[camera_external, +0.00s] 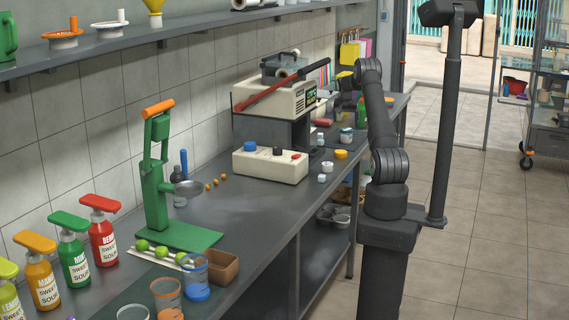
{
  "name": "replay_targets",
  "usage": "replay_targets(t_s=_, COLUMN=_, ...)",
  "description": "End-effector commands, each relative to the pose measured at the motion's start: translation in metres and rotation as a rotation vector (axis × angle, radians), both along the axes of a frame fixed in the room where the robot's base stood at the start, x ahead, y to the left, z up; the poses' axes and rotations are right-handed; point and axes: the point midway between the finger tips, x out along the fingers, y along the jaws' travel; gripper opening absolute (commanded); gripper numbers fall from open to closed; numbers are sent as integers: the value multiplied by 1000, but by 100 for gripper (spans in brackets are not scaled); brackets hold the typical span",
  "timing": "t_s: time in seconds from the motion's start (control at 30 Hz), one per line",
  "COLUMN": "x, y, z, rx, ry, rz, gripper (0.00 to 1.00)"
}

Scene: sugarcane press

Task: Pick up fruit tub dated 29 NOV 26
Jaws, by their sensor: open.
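Several small tubs and jars stand on the dark counter near my arm. They include a yellow one (341,154), a white-topped one (328,167), another white one (321,178) and a larger pale-lidded jar (346,135). No date is legible on any of them, so I cannot tell which is the fruit tub dated 29 NOV 26. My arm stands at the counter's right edge, its upper part raised over the far end. My gripper does not show clearly; it seems hidden behind the arm's upper joint.
A cream control box (270,164) and a sealing machine with a red lever (275,95) stand left of the tubs. A green press (160,190), pump bottles (102,230) and cups (195,275) fill the near counter. A dark camera post (447,120) rises on the right.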

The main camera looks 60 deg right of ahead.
Motion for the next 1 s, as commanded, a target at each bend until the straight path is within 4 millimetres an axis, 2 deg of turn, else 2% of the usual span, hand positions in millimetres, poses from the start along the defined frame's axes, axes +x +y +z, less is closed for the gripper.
replay_targets(t_s=0.1, x=2, y=-10, z=-24, rx=3, ry=1, rz=0, gripper=88)
replay_targets(t_s=0.27, x=4, y=-19, z=-46, rx=1, ry=1, rz=1, gripper=88)
replay_targets(t_s=0.57, x=6, y=-27, z=-63, rx=1, ry=1, rz=1, gripper=88)
replay_targets(t_s=0.83, x=10, y=-43, z=-93, rx=0, ry=0, rz=1, gripper=88)
replay_targets(t_s=1.0, x=11, y=-47, z=-101, rx=-2, ry=0, rz=0, gripper=88)
